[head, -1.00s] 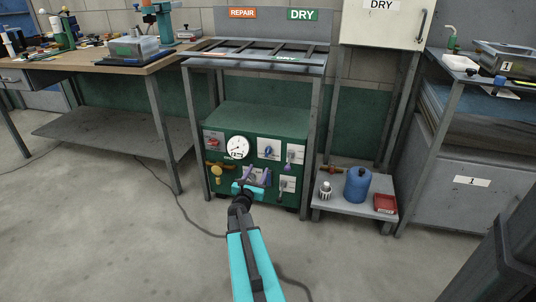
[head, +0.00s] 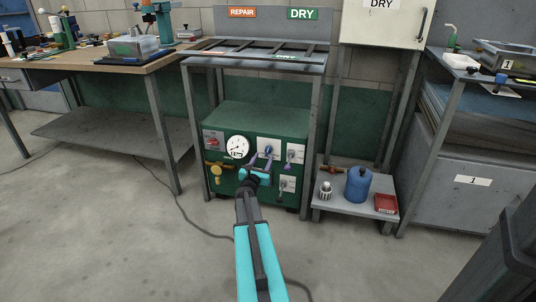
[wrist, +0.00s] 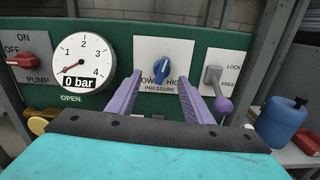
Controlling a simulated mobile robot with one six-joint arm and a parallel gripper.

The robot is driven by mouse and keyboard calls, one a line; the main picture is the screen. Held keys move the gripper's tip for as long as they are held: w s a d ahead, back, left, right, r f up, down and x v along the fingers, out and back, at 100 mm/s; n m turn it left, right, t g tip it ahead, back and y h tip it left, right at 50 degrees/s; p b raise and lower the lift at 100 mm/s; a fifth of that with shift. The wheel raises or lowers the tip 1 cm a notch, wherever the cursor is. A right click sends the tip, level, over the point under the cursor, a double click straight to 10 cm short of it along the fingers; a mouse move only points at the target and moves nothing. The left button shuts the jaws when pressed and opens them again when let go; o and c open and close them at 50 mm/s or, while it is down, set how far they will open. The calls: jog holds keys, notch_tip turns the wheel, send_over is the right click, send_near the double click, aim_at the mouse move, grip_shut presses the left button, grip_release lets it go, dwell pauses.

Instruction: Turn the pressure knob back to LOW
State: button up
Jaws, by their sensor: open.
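The blue pressure knob (wrist: 159,72) is on a white plate marked LOW, HIGH and PRESSURE on the green panel. In the head view the knob (head: 268,151) is at the panel's upper right. My gripper (wrist: 160,77) is open, its purple fingers apart on the left and right of the knob. The fingers look short of the panel, and I see no contact. The left finger hides part of the word LOW. The end the knob points to is hard to tell. In the head view my gripper (head: 262,158) is just below and left of the knob.
A gauge (wrist: 82,62) reading 0 bar and a red pump switch (wrist: 29,60) are left of the knob. A lever with a purple ball (wrist: 223,104), marked LOCK and FREE, is close to the right finger. A blue canister (wrist: 281,123) stands farther right.

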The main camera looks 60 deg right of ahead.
aim_at(266, 152)
jog(key=shift+b+x, duration=0.35)
jog(key=shift+x, duration=2.15)
